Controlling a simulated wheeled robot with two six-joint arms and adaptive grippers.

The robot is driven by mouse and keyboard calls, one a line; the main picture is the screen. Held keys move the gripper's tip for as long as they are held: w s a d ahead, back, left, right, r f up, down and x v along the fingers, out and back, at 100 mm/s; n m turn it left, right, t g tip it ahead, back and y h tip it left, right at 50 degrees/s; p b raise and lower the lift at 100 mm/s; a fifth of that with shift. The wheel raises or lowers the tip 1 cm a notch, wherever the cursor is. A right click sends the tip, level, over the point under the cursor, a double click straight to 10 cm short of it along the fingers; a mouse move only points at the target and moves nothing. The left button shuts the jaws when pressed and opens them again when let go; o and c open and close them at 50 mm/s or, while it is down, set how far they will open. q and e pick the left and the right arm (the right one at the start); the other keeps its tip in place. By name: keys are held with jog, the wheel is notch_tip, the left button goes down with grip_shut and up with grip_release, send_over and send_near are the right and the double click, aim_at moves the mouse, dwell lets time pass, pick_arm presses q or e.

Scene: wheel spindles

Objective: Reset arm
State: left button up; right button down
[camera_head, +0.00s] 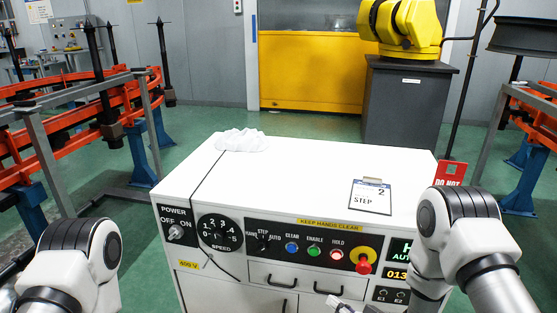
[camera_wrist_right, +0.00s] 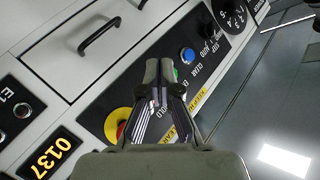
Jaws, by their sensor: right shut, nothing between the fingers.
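My right gripper (camera_wrist_right: 165,72) is shut and empty in the right wrist view. It is in front of the white cabinet's control panel (camera_wrist_right: 65,110), and its fingers cover part of the button row. In the head view only a small part of the right gripper (camera_head: 343,305) shows at the bottom edge, below the panel. My left arm comes in at the lower left of the head view, but its gripper is out of frame.
The white cabinet (camera_head: 300,180) carries a crumpled white cloth (camera_head: 241,140) and a STEP card (camera_head: 371,197). Its panel has a power switch (camera_head: 175,232), a speed dial (camera_head: 220,234), coloured buttons and a red knob (camera_head: 364,265). Orange racks (camera_head: 60,125) stand at left.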

jog(key=s+d+f+g+h, duration=0.2)
jog(key=s+f+g+h, duration=0.15)
jog(key=s+f, duration=0.65)
jog(key=s+d+f+g+h, duration=0.2)
jog(key=s+d+g, duration=0.15)
jog(key=s, duration=0.55)
jog(key=s+d+f+g+h, duration=0.1)
jog(key=s+d+f+g, duration=0.1)
jog(key=s+g, duration=0.5)
jog(key=s+r+p, duration=0.2)
jog(key=r+p, duration=0.6)
jog(key=s+r+n+p, duration=0.1)
jog(key=s+r+p, duration=0.1)
jog(key=r+p, duration=0.6)
jog(key=shift+d+r+n+t+h+p, duration=0.2)
jog(key=shift+r+n+t+h+p, duration=0.15)
jog(key=shift+p, duration=0.25)
jog(key=shift+r, duration=0.1)
